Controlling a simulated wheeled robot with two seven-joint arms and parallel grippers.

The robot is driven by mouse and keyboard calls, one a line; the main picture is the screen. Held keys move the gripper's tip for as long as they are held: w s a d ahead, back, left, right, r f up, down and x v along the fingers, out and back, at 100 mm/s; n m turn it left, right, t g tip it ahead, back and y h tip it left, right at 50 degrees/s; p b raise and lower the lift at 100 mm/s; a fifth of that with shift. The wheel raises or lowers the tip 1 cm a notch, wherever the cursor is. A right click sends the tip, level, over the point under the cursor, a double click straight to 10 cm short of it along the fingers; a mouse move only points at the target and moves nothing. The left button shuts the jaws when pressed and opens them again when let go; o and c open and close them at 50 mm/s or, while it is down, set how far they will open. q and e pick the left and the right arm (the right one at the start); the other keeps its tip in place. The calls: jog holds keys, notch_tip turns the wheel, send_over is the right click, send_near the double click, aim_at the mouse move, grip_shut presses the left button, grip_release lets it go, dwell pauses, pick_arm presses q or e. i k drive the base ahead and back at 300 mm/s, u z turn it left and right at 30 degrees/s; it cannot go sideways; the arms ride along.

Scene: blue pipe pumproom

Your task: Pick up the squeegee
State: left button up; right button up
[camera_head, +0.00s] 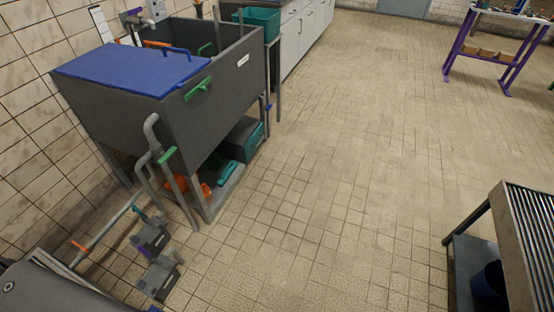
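I cannot make out a squeegee for certain. A long thin pale bar (104,237) runs at a slant at the lower left, with an orange piece and a teal piece on it; I cannot tell whether it is a pipe or a handle. Neither of my grippers can be made out in the head view.
A dark sink tub (213,97) with a blue lid (130,70) stands at the left wall, with bins on the shelf below. Two small grey units (152,237) sit at the lower left. A slatted table (528,235) stands at right. The middle floor is clear.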

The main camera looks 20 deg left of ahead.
aim_at(229, 170)
jog(key=z, duration=0.45)
jog(key=i, duration=1.7)
jog(key=u, duration=0.6)
jog(key=i, duration=1.1)
jog(key=u, duration=0.95)
